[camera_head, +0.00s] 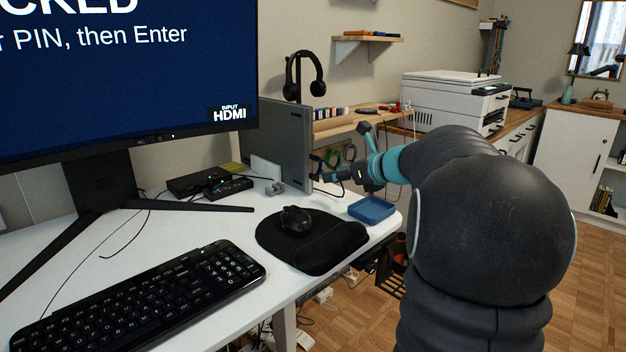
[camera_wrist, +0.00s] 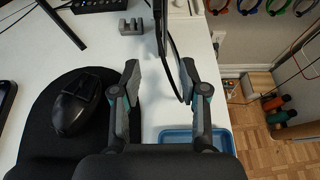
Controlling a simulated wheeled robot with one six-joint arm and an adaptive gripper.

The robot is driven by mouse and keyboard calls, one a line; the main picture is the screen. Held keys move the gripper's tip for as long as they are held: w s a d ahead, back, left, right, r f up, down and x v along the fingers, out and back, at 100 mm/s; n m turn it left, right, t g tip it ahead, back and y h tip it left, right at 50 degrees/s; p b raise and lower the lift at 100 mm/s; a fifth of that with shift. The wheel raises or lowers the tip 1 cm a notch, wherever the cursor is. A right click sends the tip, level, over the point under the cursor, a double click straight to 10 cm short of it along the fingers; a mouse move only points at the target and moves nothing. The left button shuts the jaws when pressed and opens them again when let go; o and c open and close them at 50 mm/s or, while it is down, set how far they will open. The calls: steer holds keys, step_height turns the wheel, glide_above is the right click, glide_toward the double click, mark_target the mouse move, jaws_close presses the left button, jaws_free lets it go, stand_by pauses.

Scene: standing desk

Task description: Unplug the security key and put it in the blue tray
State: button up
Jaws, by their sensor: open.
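I cannot make out the security key in either view. My gripper (camera_head: 318,169) is open beside the right edge of an upright grey panel (camera_head: 288,142). In the wrist view my gripper (camera_wrist: 160,74) has its fingers spread, with nothing held between them. The panel shows there nearly edge-on (camera_wrist: 160,20), ahead of the gap. The blue tray (camera_head: 372,215) sits near the desk's right edge, below my gripper. In the wrist view the tray (camera_wrist: 170,135) is at the bottom, partly hidden by my fingers.
A black hub (camera_head: 230,188) and a grey notched block (camera_head: 275,188) stand left of the panel. A mouse (camera_head: 295,219) rests on a black mat (camera_head: 325,257) before the tray. A dark cable (camera_wrist: 174,60) hangs near my right finger. The desk ends right of the tray.

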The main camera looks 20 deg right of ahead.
mark_target(318, 177)
steer(key=shift+x, duration=3.8)
jaws_close()
steer(key=shift+s, duration=0.2)
steer(key=shift+s+d+b, duration=0.15)
steer(key=shift+s+d, duration=0.2)
steer(key=shift+s, duration=0.55)
steer(key=shift+s+d+b, duration=0.1)
steer(key=shift+s+d, duration=0.2)
steer(key=shift+s, duration=0.6)
steer(key=shift+s+d+b, duration=0.15)
steer(key=shift+s+d, duration=0.2)
steer(key=shift+s, duration=0.55)
